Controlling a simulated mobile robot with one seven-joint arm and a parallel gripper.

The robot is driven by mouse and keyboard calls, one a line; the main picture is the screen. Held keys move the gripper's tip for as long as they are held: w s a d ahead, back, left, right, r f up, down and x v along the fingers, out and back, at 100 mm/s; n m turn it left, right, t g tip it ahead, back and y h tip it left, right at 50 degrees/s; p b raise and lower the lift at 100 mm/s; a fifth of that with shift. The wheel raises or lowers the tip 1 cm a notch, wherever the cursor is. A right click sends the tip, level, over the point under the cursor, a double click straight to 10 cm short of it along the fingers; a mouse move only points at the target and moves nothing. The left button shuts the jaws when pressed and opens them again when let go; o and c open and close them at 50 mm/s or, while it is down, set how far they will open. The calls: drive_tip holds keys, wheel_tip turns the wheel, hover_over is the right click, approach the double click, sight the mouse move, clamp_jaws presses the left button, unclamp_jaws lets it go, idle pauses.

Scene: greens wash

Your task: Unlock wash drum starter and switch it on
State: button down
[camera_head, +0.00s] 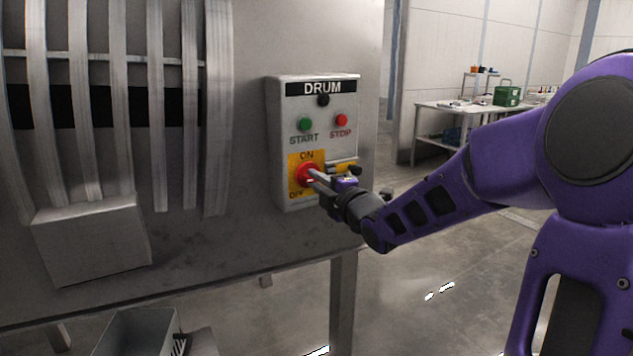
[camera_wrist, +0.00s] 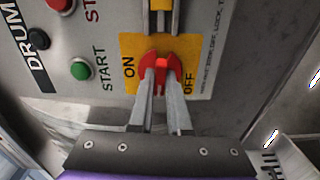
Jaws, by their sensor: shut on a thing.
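The grey starter box labelled DRUM (camera_head: 277,130) is on the machine's front panel. Its red rotary handle (camera_head: 304,173) sits on a yellow plate (camera_head: 293,160) marked ON and OFF. My gripper (camera_head: 313,174) is shut on the red handle, one finger on each side, as the wrist view shows on the handle (camera_wrist: 161,64). The fingers cover part of the handle, so I cannot tell exactly which mark it points to. A yellow piece with metal bars (camera_head: 346,168) is beside the plate; whether it is a lock is unclear, as my gripper partly hides it.
A green START button (camera_head: 305,124), a red STOP button (camera_head: 341,120) and a black knob (camera_head: 323,100) are above the handle. A table (camera_head: 440,108) with a green box (camera_head: 507,94) stands far behind at right. The floor between is open.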

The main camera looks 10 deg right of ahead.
drive_tip(key=shift+r+m+p, duration=0.1)
drive_tip(key=shift+m+p, duration=2.45)
drive_tip(key=shift+m, duration=6.05)
drive_tip(key=c, duration=0.9)
unclamp_jaws()
drive_tip(key=shift+o, duration=0.2)
